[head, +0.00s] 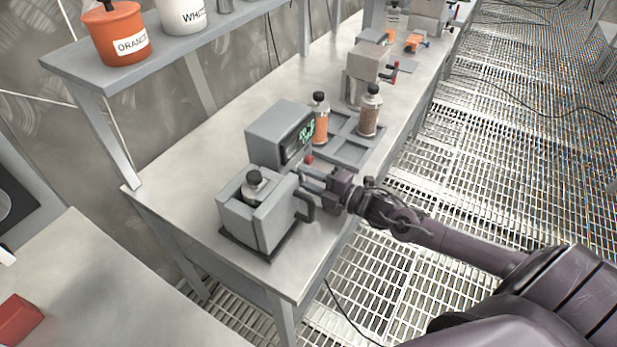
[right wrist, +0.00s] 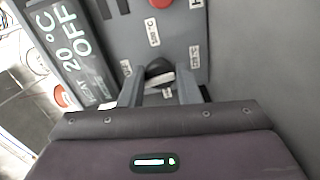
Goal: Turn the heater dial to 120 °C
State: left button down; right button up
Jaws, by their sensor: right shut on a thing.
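The grey heater (head: 278,128) stands on the bench, with a lit green display on its front. In the right wrist view its display (right wrist: 66,42) shows 20 °C and OFF. The dark dial (right wrist: 158,68) sits on the grey panel between my fingertips; its pointer direction is unclear. My right gripper (head: 314,180) reaches the heater's front from the right. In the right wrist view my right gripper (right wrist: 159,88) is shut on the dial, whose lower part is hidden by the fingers. The dial is hidden in the head view. My left gripper is out of view.
A grey block (head: 252,223) with a black-capped bottle (head: 254,188) and a dark handle stands in front of the heater. A tray (head: 350,152) with two bottles stands behind my gripper. A red button (right wrist: 159,3) is above the dial. The bench's near left corner is clear.

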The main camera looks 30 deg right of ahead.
jog(key=o, duration=1)
jog(key=shift+s+d+f, duration=0.15)
jog(key=shift+s+d, duration=0.2)
jog(key=shift+s, duration=0.15)
jog(key=shift+v, duration=3.35)
